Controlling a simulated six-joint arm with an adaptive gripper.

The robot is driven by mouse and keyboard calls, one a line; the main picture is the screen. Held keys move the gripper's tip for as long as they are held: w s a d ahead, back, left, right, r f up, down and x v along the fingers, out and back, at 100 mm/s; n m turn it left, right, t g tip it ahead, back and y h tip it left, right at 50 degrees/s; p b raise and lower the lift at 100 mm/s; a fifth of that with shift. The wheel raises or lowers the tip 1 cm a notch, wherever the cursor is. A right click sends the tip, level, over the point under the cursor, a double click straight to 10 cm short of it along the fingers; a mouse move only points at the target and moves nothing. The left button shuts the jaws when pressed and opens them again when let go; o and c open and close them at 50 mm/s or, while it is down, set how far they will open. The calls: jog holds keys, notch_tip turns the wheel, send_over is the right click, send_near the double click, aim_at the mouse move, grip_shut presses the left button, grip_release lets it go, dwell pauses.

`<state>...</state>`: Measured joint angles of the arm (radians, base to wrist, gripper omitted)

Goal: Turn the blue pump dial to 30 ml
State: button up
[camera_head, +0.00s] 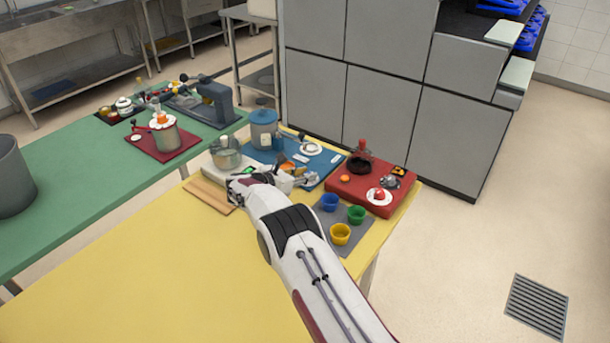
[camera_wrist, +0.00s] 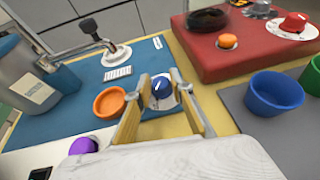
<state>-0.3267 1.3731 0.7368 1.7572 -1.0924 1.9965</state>
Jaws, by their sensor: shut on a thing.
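The blue pump dial (camera_wrist: 161,88) is a round blue knob with a white pointer line, on a pale round plate (camera_wrist: 158,103) on the blue board (camera_wrist: 146,62). In the wrist view my gripper (camera_wrist: 161,82) has its two tan fingers on either side of the dial, shut on it. The pointer line slants a little right of straight up. The scale marks are too small or hidden to read. In the head view my gripper (camera_head: 296,180) reaches over the blue board's front edge, and the dial is hard to make out there.
A blue pump container (camera_wrist: 25,78) with a metal spout stands left of the dial. An orange bowl (camera_wrist: 109,102) and a white label (camera_wrist: 118,73) are close by. The red board (camera_wrist: 235,62) with a red dial (camera_wrist: 294,22) is at right. A blue cup (camera_wrist: 272,94) stands on the grey mat (camera_wrist: 238,108).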

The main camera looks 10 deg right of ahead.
jog(key=shift+a, duration=0.2)
dwell(0.3)
jog(key=o, duration=1.1)
jog(key=shift+s, duration=0.1)
jog(key=shift+v, duration=5.95)
